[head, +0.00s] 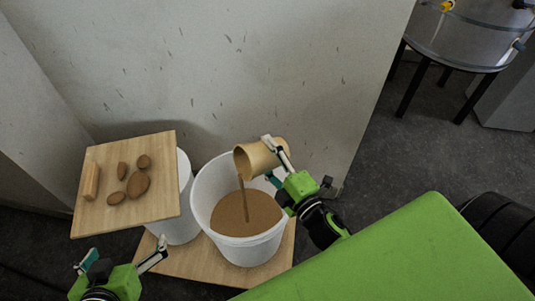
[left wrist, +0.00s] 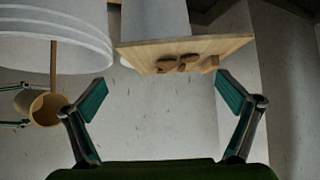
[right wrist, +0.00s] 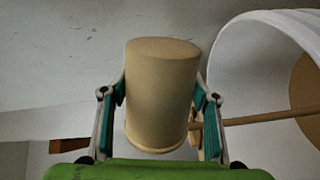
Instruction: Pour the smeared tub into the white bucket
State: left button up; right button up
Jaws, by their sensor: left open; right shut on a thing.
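A tan, brown-smeared tub (head: 262,158) is tipped on its side over the white bucket (head: 201,205), its mouth facing left. A thin brown stream (head: 244,200) runs from its mouth into brown liquid (head: 250,216) in the bucket. My right gripper (head: 276,160) is shut on the tub; the right wrist view shows a finger on each side of the tub (right wrist: 162,95). The tub (left wrist: 48,106) and white bucket (left wrist: 80,38) also show in the left wrist view. My left gripper (head: 121,262) is open and empty at the lower left, in front of the wooden board.
A wooden board (head: 160,150) with several brown lumps rests at the left, over a second white bucket (head: 184,215). The white bucket stands on a wooden base (head: 283,250). A speckled wall (head: 230,60) rises close behind.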

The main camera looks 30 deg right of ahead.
aim_at(256, 156)
jog(key=shift+a+f+n, duration=0.2)
jog(key=shift+f+n, duration=0.05)
jog(key=shift+n, duration=0.35)
jog(key=shift+a+n+b, duration=0.2)
jog(key=shift+n+b, duration=0.2)
jog(key=shift+n, duration=0.2)
pick_arm(q)
notch_tip(256, 156, up, 3)
jog(key=w+d+t, duration=0.1)
jog(key=w+t, duration=0.1)
jog(key=w, duration=0.1)
pick_arm(e)
jog(key=shift+s+a+r+n, duration=0.1)
jog(key=shift+a+r+n, duration=0.05)
jog(key=shift+r+n, duration=0.2)
jog(key=shift+a+r+n+p, duration=0.25)
jog(key=shift+n+p, duration=0.2)
jog(key=shift+n, duration=0.1)
pick_arm(q)
jog(key=s+a+f+g, duration=0.1)
jog(key=s+f+g, duration=0.2)
jog(key=s+f, duration=0.2)
jog(key=shift+s+a+g+p, duration=0.3)
jog(key=shift+s+a, duration=0.1)
pick_arm(e)
jog(key=shift+s+a+r+n, duration=0.1)
jog(key=shift+a+r+n, duration=0.6)
jog(key=shift+n, duration=0.6)
jog(key=shift+a, duration=0.1)
